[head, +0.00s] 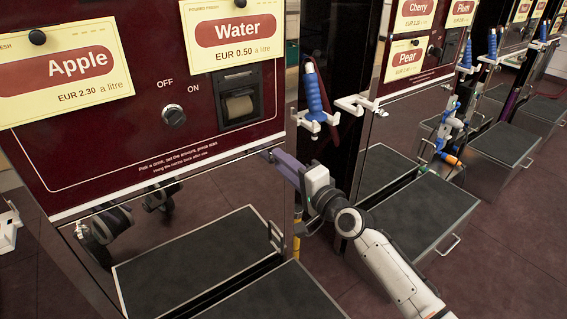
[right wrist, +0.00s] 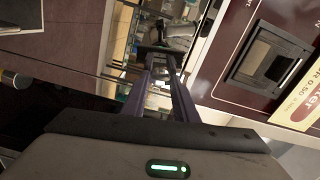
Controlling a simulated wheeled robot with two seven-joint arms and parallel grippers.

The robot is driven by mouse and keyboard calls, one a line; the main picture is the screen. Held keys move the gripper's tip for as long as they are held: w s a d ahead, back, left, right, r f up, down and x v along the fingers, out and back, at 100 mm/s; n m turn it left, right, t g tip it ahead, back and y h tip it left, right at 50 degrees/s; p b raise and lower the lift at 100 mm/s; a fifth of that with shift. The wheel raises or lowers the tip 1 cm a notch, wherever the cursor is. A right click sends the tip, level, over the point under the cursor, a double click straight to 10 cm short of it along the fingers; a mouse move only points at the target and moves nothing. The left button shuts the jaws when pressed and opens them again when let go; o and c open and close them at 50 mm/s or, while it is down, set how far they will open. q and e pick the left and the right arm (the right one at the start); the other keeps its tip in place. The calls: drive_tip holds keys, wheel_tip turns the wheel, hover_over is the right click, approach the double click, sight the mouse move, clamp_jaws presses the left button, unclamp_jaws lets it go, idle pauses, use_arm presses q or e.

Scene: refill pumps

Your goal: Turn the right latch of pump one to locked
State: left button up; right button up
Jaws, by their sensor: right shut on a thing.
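The nearest dark red pump (head: 150,120), with Apple and Water price cards, fills the left of the head view; I take it as pump one. My right gripper (head: 272,156) is at the right edge of its front, by the lower edge of the red panel. In the right wrist view its two purple fingers (right wrist: 161,76) close together on a small dark part (right wrist: 155,52), which looks like the right latch. The fingers cover much of it, so its turn angle cannot be told. My left gripper does not show.
A blue-handled nozzle (head: 315,95) hangs in a white holder right of the pump. Black-topped steps (head: 200,262) stand low in front. An OFF/ON knob (head: 173,115) and a receipt slot (head: 239,103) are on the panel. More pumps stand right.

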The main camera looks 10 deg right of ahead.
drive_tip(key=shift+m, duration=0.8)
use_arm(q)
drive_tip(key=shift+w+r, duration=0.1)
use_arm(e)
drive_tip(key=o, duration=1.1)
drive_tip(key=shift+c, duration=0.2)
use_arm(q)
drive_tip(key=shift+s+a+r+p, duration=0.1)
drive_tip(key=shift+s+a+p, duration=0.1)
drive_tip(key=shift+p, duration=0.75)
use_arm(e)
drive_tip(key=v, duration=1)
drive_tip(key=shift+s, duration=0.15)
